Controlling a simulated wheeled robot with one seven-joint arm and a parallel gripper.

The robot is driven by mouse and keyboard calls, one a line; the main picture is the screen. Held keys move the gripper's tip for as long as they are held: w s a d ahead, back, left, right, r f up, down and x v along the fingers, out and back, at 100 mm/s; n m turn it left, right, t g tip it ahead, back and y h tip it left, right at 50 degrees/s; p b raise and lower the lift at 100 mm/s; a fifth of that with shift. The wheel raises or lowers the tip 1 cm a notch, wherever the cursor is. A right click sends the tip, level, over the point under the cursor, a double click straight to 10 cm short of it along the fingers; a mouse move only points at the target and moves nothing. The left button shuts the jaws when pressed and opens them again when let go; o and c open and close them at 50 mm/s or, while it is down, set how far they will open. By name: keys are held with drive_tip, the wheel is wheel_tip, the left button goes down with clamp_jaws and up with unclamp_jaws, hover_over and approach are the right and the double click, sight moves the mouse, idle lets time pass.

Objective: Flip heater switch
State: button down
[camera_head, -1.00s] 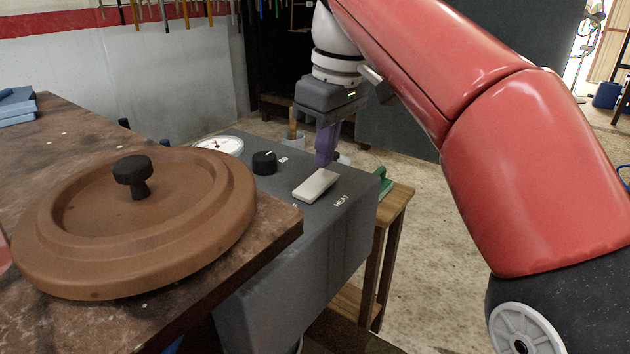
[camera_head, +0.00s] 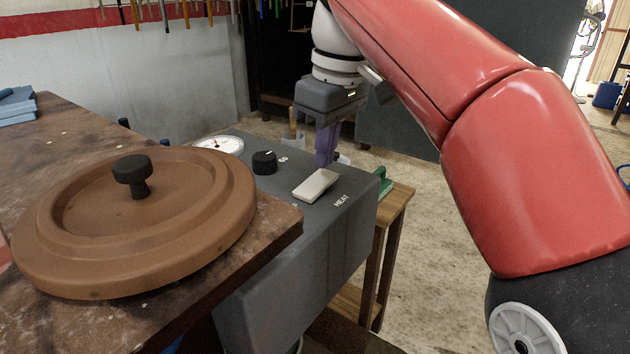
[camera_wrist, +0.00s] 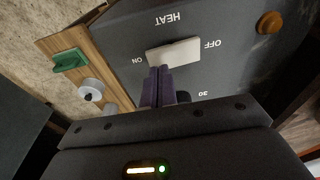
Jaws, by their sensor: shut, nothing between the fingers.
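The heater switch is a pale rocker (camera_head: 316,185) on top of the grey control box (camera_head: 330,222), beside the word HEAT. In the wrist view the rocker (camera_wrist: 180,52) lies between the ON and OFF labels, ON at the left. My gripper (camera_head: 325,163) points down at the far side of the rocker. In the wrist view its purple fingers (camera_wrist: 159,70) are together and empty, with the tips at the rocker's lower edge, nearer the ON end. I cannot tell whether they touch it, or which way the rocker is tipped.
A black knob (camera_head: 264,162) and a white dial gauge (camera_head: 219,145) sit left of the rocker. An amber round piece (camera_wrist: 269,23) is near OFF. A brown round lid (camera_head: 90,225) lies on the workbench at left. A small wooden stand (camera_head: 398,205) is at right.

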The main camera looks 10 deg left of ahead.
sight(326, 175)
drive_tip(key=shift+f+b, duration=0.6)
drive_tip(key=shift+f, duration=0.25)
drive_tip(key=shift+r, duration=0.15)
wheel_tip(326, 175, up, 5)
drive_tip(key=p, duration=0.5)
drive_tip(key=shift+f, duration=0.2)
drive_tip(key=shift+r+p, duration=0.8)
drive_tip(key=shift+r, duration=0.3)
drive_tip(key=shift+d, duration=0.1)
drive_tip(key=s+d+f+m+t, duration=0.2)
drive_tip(key=d+f+m, duration=0.15)
drive_tip(key=d, duration=0.65)
drive_tip(key=s+d+f+m+t, duration=0.1)
drive_tip(key=s+d+f+m, duration=0.4)
drive_tip(key=d+f, duration=0.3)
drive_tip(key=s+d+f+m+t+h, duration=0.1)
drive_tip(key=s+d+f+m, duration=0.4)
drive_tip(key=f, duration=0.5)
drive_tip(key=s+d+t, duration=0.1)
drive_tip(key=s+d, duration=0.1)
drive_tip(key=shift+s+d+h, duration=0.3)
drive_tip(key=shift+s+d, duration=0.05)
drive_tip(key=shift+s, duration=0.05)
